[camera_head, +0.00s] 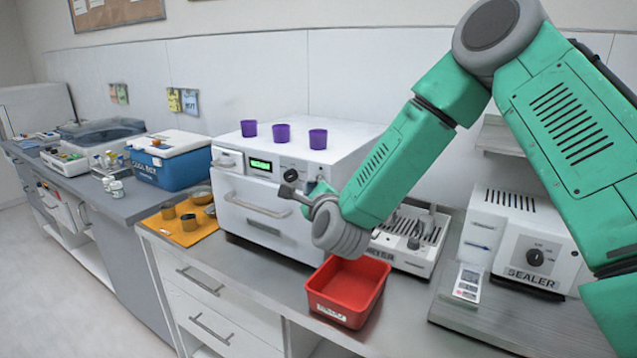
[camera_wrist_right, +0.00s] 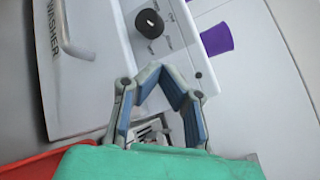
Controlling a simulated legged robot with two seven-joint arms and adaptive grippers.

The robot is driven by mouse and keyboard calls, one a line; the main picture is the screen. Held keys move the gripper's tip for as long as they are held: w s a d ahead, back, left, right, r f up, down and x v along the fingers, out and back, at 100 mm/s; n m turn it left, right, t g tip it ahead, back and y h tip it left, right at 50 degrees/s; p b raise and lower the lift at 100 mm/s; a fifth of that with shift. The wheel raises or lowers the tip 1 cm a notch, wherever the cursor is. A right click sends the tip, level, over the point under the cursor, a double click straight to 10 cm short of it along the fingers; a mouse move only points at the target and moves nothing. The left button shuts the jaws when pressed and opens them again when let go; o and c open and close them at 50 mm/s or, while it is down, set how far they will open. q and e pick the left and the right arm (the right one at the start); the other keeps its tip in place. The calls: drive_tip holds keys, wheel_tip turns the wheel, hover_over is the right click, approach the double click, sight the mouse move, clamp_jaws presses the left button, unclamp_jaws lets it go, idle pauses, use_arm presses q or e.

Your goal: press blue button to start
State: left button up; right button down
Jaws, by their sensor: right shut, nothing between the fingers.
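A white washer (camera_head: 277,215) with a green display (camera_head: 261,164), a black knob (camera_head: 290,175) and a front handle stands on the bench. It also shows in the right wrist view (camera_wrist_right: 95,90), tilted, with its black knob (camera_wrist_right: 149,23). My right gripper (camera_head: 288,192) is in front of the washer's right front, near the knob. In the right wrist view, my right gripper (camera_wrist_right: 166,72) is shut with its tips together and nothing held, pointing at the panel. I cannot make out a blue button; the gripper covers part of the panel. My left gripper is not in view.
Several purple cups (camera_head: 281,133) stand on the washer. A red bin (camera_head: 347,291) is below my right gripper. A sealer (camera_head: 520,240) stands at the right. A blue cool box (camera_head: 168,160) and an orange mat (camera_head: 167,226) with metal cups are at the left.

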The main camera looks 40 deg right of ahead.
drive_tip(key=shift+d, duration=0.2)
idle(0.5)
drive_tip(key=shift+w+d+r, duration=0.1)
drive_tip(key=shift+d+r, duration=0.05)
drive_tip(key=shift+d, duration=0.05)
drive_tip(key=shift+w+d, duration=0.2)
drive_tip(key=shift+d, duration=0.15)
idle(0.7)
drive_tip(key=shift+b, duration=0.3)
drive_tip(key=shift+s+a, duration=0.25)
drive_tip(key=shift+a, duration=0.35)
drive_tip(key=shift+s+a+b, duration=0.1)
drive_tip(key=shift+a+b, duration=0.05)
drive_tip(key=shift+b, duration=0.15)
drive_tip(key=a, duration=0.1)
drive_tip(key=s+a+b, duration=0.1)
drive_tip(key=a, duration=0.1)
drive_tip(key=s+a, duration=0.1)
drive_tip(key=shift+a, duration=0.35)
